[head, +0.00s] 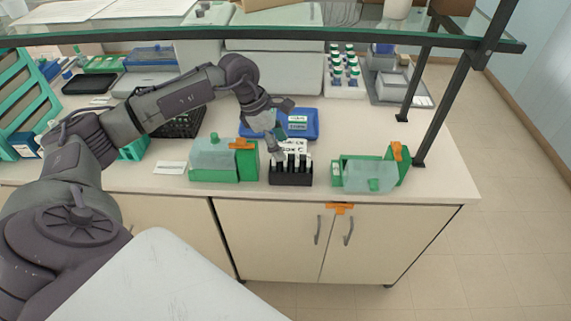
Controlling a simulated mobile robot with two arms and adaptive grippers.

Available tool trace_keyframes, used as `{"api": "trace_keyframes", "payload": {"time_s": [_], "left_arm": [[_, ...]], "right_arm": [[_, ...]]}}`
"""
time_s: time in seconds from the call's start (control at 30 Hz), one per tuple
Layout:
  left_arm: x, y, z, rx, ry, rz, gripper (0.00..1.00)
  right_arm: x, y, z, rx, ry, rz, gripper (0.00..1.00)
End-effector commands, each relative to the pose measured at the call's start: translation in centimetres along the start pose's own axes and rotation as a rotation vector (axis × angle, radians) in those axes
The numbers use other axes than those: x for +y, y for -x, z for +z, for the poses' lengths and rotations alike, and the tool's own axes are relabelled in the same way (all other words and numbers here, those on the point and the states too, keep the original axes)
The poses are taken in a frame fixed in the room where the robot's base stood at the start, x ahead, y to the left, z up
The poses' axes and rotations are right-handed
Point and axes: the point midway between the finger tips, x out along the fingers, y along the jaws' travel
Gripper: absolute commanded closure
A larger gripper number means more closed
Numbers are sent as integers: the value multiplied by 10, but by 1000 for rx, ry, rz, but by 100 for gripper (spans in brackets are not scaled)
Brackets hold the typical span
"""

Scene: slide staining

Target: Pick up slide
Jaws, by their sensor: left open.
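My left gripper (279,152) reaches over the bench from the left and points down, with its fingertips at the back left of a small black rack (291,180). The gripper is open. The black rack stands near the front edge and has dark upright parts with pale gaps between them; single slides in it are too small to make out. A flat white piece (170,168) lies on the bench to the left, and I cannot tell whether it is a slide or a label. My right gripper is not in view.
A green box with a clear cover (214,165) stands left of the rack, and another (368,174) stands right. A blue case (300,124) lies behind. A glass shelf (280,32) with dark posts hangs above. Bare bench (440,180) lies at the right end.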

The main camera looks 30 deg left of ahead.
Motion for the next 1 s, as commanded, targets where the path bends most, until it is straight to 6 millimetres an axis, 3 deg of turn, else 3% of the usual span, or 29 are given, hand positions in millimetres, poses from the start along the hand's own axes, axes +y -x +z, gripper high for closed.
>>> {"api": "trace_keyframes", "payload": {"time_s": [0.17,0.33,0.5,0.77,1.0], "left_arm": [[1,-10,-1,1,2,-2,38],[4,-33,-6,0,4,-4,38],[5,-54,-7,-1,1,-1,38],[6,-58,-8,-1,0,1,38],[6,-58,-8,-1,1,1,78]], "right_arm": [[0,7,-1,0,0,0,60],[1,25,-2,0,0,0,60],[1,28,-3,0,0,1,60],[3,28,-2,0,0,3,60],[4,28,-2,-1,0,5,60]]}}
